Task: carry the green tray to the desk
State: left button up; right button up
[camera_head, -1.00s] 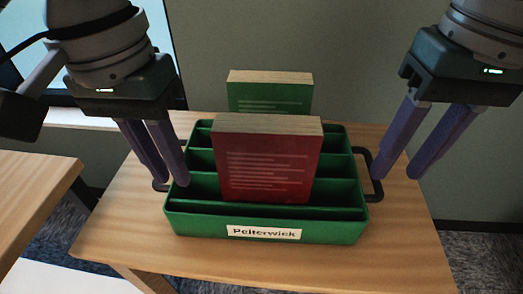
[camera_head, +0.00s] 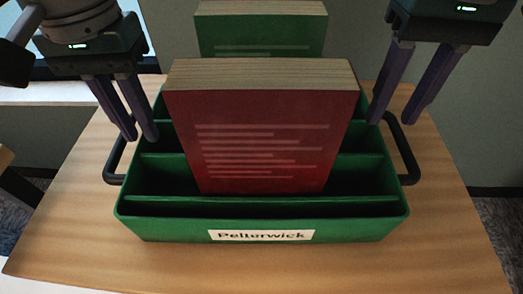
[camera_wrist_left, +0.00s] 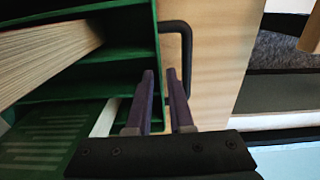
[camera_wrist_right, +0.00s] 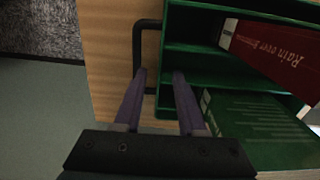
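The green tray (camera_head: 260,206) stands on a wooden table, with a label reading "Pelterwick" on its front. It has a dark handle at the left (camera_head: 113,165) and one at the right (camera_head: 410,150). A red book (camera_head: 262,135) and a green book (camera_head: 262,35) stand upright in its compartments. My left gripper (camera_head: 140,136) is open and empty, near the left handle; the left wrist view shows that handle (camera_wrist_left: 187,60) beyond its fingertips. My right gripper (camera_head: 391,115) is open and empty near the right handle, which shows in the right wrist view (camera_wrist_right: 137,45).
The wooden table (camera_head: 60,220) has bare surface on both sides of the tray. A wall rises behind it. Carpet (camera_wrist_right: 40,28) shows beyond the table's edge in the right wrist view.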

aim_at(379, 138)
pick_arm(q)
jog(key=shift+f, duration=3.15)
pick_arm(e)
jog(key=shift+f, duration=3.1)
pick_arm(q)
grip_shut()
pick_arm(e)
jog(key=c, duration=0.4)
grip_shut()
pick_arm(q)
jog(key=shift+r, duration=0.15)
pick_arm(e)
jog(key=shift+r, duration=0.1)
